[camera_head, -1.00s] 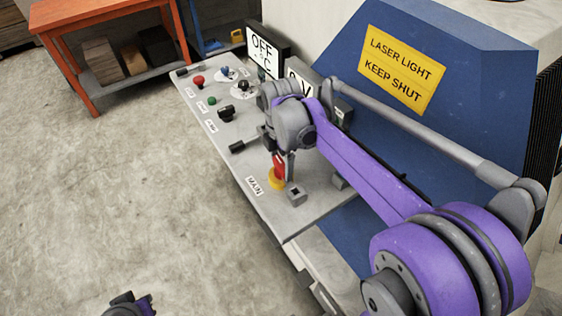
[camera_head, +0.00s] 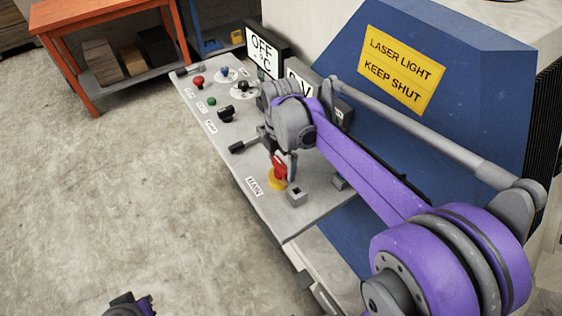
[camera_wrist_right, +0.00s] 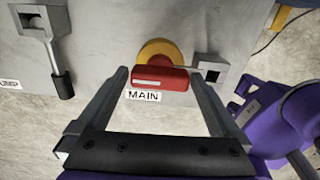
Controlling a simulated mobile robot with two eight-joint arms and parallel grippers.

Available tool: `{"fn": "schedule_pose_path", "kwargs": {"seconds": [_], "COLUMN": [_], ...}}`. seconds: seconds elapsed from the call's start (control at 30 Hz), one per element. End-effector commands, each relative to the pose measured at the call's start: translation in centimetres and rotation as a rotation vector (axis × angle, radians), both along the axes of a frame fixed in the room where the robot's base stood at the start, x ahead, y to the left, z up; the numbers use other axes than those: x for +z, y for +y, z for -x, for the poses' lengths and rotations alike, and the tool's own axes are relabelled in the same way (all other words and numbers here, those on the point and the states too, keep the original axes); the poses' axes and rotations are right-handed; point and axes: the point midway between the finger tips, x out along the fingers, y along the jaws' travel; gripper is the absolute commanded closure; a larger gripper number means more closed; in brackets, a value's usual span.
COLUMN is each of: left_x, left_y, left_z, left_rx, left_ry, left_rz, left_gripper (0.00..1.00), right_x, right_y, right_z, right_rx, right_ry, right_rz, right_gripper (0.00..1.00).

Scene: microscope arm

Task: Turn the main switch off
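The main switch is a red handle on a yellow round base (camera_head: 277,183) near the front end of the grey panel. In the right wrist view its red handle (camera_wrist_right: 160,79) lies crosswise between my right fingertips, which meet its two ends. The MAIN label (camera_wrist_right: 144,96) is just below it. My right gripper (camera_head: 284,166) is over the switch in the head view, its fingers partly hiding the handle; it also shows in the right wrist view (camera_wrist_right: 160,80). Part of my left gripper (camera_head: 132,303) shows at the bottom edge, away from the panel; its jaws are unclear.
A small grey square block (camera_head: 297,197) stands close beside the switch. A black-tipped lever (camera_head: 240,147), a red button (camera_head: 198,81) and several other controls are farther along the panel (camera_head: 310,217). A blue housing (camera_head: 470,110) rises behind. The floor at left is clear.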

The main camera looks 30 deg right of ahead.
Motion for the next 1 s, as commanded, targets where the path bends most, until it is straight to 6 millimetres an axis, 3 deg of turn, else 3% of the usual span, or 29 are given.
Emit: {"fn": "schedule_pose_path", "kwargs": {"seconds": [0.23, 0.7, 1.0], "left_x": [0.1, 0.9, 1.0], "left_y": [0.0, 0.0, 0.0], "left_z": [0.0, -0.3, -0.3], "left_rx": [0.0, 0.0, 0.0], "left_ry": [-0.001, -0.006, -0.006], "left_rz": [0.0, 0.0, 0.0], "left_gripper": [1.0, 1.0, 1.0], "right_x": [1.2, 9.7, 10.8], "right_y": [0.0, 0.0, 0.0], "right_z": [0.0, 0.0, 0.0], "right_rx": [-0.001, 0.0, 0.0], "right_ry": [0.0, 0.0, 0.0], "right_rz": [-0.001, 0.0, 0.0], "right_gripper": [0.0, 0.0, 0.0]}}
